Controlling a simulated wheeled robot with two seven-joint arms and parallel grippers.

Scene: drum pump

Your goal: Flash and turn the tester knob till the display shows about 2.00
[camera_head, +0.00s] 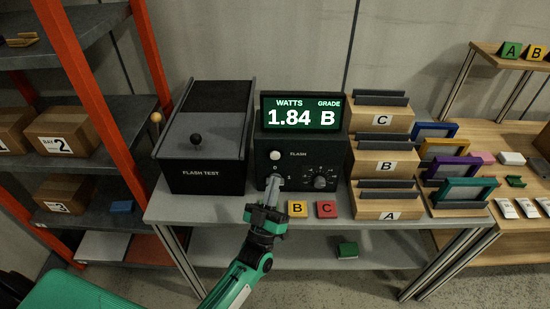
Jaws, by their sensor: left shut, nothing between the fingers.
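The tester (297,160) is a dark box on the grey table, with a white round button (275,155) beside the word FLASH. Its dark knob (320,182) sits at the lower right of the front panel. The display (301,113) on top reads WATTS 1.84 and GRADE B. My left gripper (273,182) is shut and empty, with its fingertips in front of the panel's lower left, below the white button and left of the knob. It hides part of the panel there, and I cannot tell whether it touches. My right gripper is out of view.
The black FLASH TEST box (205,140) stands left of the tester. Wooden racks A, B and C (388,165) stand close on the right, beside colored frames (462,192). Yellow B (298,208) and red C (327,209) tiles lie in front. A shelf (100,95) stands left.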

